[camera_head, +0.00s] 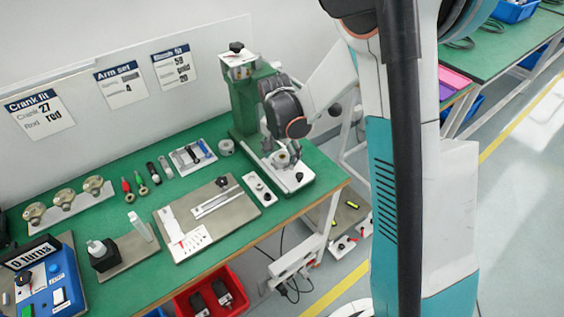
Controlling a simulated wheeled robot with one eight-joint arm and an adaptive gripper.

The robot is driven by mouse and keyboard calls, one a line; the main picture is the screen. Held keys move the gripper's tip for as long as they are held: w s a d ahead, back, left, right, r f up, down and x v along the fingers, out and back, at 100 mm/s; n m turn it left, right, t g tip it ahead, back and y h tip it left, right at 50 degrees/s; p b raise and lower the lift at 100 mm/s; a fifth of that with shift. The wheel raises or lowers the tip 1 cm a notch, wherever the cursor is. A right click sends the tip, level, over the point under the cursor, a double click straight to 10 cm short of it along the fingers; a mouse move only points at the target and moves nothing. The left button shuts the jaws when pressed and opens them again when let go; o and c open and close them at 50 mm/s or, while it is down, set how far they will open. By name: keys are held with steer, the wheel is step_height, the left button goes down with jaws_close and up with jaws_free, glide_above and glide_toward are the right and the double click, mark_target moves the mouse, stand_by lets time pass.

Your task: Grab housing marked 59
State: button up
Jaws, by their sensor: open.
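Three round brass-coloured housings stand in a row on a white rack (68,205) at the left of the green bench: a left one (35,213), a middle one (64,198) and a right one (93,185). Their markings are too small to read, so I cannot tell which is 59. My gripper (284,154) hangs below my dark wrist at the right end of the bench, over the light base plate of the green press. It is open, far from the rack. Its fingers are small and partly hidden, and a small round part shows near them.
The green press (243,97) stands close beside my wrist. Signs hang on the wall behind. A red bin (212,296) is below the front edge.

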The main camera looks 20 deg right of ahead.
steer(key=shift+c, duration=0.3)
steer(key=c, duration=1.2)
steer(key=shift+r, duration=0.15)
